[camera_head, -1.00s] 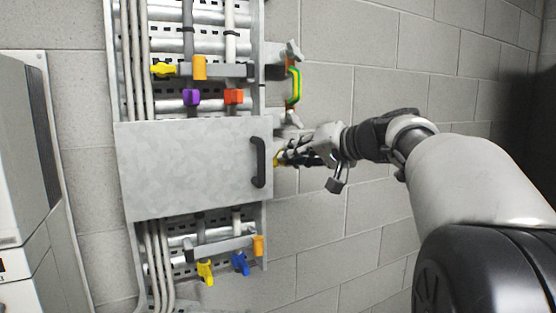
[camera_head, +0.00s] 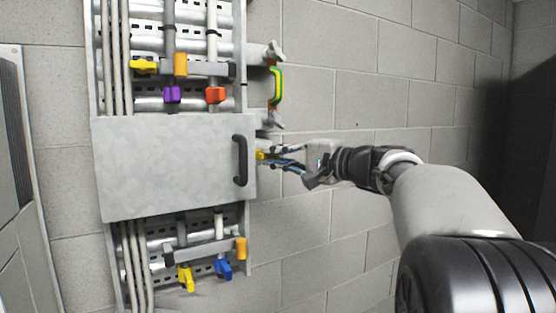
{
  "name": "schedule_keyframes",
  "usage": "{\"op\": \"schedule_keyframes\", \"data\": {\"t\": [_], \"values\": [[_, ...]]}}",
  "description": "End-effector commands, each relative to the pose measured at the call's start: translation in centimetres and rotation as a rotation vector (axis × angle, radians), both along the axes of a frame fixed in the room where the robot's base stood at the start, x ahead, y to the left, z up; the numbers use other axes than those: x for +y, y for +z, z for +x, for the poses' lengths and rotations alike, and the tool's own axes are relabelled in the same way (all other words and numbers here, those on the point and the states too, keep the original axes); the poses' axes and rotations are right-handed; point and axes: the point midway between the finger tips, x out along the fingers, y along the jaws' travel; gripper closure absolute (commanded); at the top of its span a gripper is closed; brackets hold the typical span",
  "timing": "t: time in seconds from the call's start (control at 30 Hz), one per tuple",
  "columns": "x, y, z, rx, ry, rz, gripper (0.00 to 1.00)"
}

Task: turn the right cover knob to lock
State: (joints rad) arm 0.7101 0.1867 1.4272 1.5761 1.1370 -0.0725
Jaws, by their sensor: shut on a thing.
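The grey metal cover (camera_head: 165,168) is a flat panel across the middle of the pipe rack, with a black handle (camera_head: 240,160) near its right edge.
Yellow (camera_head: 144,65), purple (camera_head: 172,94) and red (camera_head: 215,95) valve handles sit above the cover. Yellow (camera_head: 186,279) and blue (camera_head: 224,268) ones sit below. A green-yellow handle (camera_head: 277,85) stands out above my gripper. The block wall at right is bare.

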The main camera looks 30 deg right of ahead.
Motion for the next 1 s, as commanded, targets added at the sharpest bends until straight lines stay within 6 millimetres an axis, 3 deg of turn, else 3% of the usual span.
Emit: {"op": "schedule_keyframes", "data": {"t": [0.63, 0.67, 0.93, 1.0], "values": [[0.04, 0.09, 0.01, -0.001, 0.0, 0.052, 1.0], [0.05, 0.1, 0.0, -0.001, 0.0, 0.052, 0.88], [0.04, 0.03, 0.01, 0.001, 0.0, 0.05, 0.7], [0.02, 0.01, 0.0, 0.001, 0.0, 0.05, 0.69]]}}
